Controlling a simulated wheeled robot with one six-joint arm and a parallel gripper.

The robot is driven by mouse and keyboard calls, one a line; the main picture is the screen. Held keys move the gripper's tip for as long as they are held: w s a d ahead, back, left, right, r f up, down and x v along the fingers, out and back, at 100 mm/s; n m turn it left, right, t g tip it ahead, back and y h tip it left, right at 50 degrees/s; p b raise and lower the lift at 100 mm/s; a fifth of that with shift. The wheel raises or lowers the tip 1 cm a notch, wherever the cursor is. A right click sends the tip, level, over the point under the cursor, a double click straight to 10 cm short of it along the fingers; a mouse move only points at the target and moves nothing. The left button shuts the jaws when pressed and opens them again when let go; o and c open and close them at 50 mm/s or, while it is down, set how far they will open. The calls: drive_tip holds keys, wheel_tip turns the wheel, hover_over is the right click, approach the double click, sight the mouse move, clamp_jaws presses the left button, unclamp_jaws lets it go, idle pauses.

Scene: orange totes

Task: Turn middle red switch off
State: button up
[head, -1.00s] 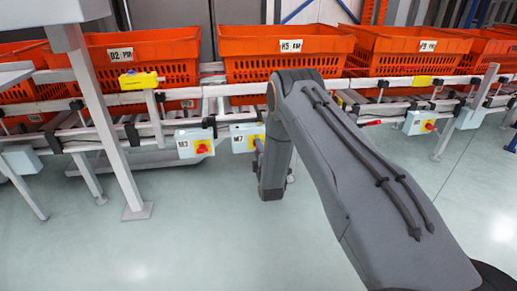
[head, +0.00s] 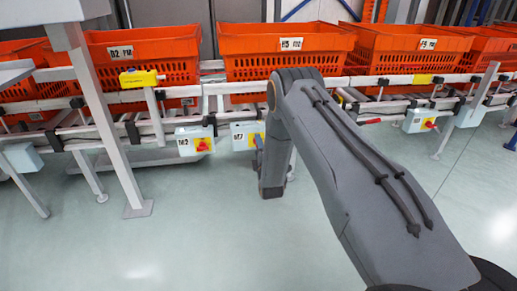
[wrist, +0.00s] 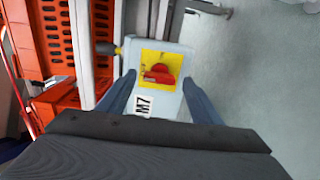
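The middle switch box, labelled M7, is a pale blue box (head: 238,131) on the conveyor frame in the head view. My arm hides its right part there. In the wrist view the M7 box (wrist: 172,103) shows a yellow plate with a red switch (wrist: 158,74), its handle lying roughly sideways and slightly tilted in the picture. My gripper (wrist: 158,80) is open, with one blue finger on each side of the switch and a gap to it on both sides. In the head view my gripper (head: 258,148) is at the box, mostly hidden by my arm.
Another box, M3 (head: 184,144), with a red switch (head: 203,145) hangs to the left. A third switch box (head: 416,122) is at the right. Orange totes (head: 285,55) stand on the conveyor above. A grey post (head: 105,130) stands at the left. The floor in front is clear.

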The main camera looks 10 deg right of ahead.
drive_tip(key=s+p, duration=0.2)
drive_tip(key=s, duration=0.6)
drive_tip(key=shift+p, duration=0.4)
drive_tip(key=shift+w+a+r, duration=0.1)
drive_tip(key=shift+w, duration=0.05)
